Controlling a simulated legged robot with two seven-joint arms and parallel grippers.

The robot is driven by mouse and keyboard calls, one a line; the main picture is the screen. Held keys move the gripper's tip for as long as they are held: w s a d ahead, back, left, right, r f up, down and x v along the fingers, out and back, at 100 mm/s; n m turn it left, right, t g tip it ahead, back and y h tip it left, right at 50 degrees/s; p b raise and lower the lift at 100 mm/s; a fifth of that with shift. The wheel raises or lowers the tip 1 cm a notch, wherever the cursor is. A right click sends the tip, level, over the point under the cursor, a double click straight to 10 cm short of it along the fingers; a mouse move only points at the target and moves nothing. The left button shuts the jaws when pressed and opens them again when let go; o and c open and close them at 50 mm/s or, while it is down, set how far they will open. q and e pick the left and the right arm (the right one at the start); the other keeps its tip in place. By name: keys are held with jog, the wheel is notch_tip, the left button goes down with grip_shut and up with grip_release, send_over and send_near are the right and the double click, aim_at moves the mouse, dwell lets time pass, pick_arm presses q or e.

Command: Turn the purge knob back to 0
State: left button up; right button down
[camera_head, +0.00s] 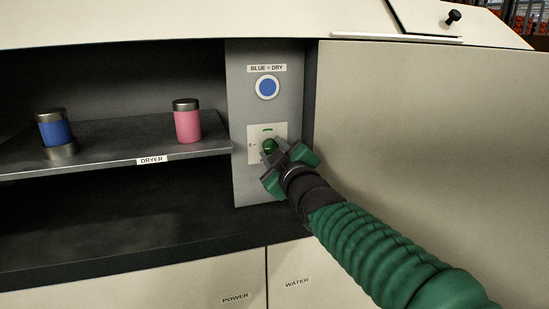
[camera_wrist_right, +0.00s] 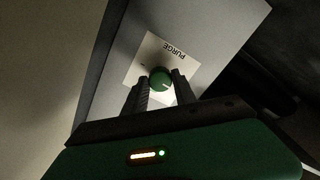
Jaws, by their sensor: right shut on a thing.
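The purge knob (camera_head: 269,146) is a small round green knob on a white plate, low on the grey panel. It also shows in the right wrist view (camera_wrist_right: 160,79), on the plate marked PURGE (camera_wrist_right: 165,50). My right gripper (camera_head: 275,150) reaches it from the lower right. In the right wrist view my right gripper (camera_wrist_right: 160,90) has one finger on each side of the knob and is shut on it. The knob's setting is too small to read. My left gripper is not in view.
A blue round light or button (camera_head: 267,87) labelled BLUE = DRY sits above the plate. A shelf marked DRYER (camera_head: 110,150) to the left holds a blue canister (camera_head: 55,130) and a pink canister (camera_head: 187,122). A large pale panel (camera_head: 430,130) stands to the right.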

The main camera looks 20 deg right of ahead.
jog(key=shift+r+n, duration=0.1)
jog(key=shift+n, duration=0.2)
jog(key=c, duration=1.4)
grip_release()
jog(key=o, duration=0.4)
jog(key=shift+w+f, duration=0.2)
jog(key=shift+s, duration=0.1)
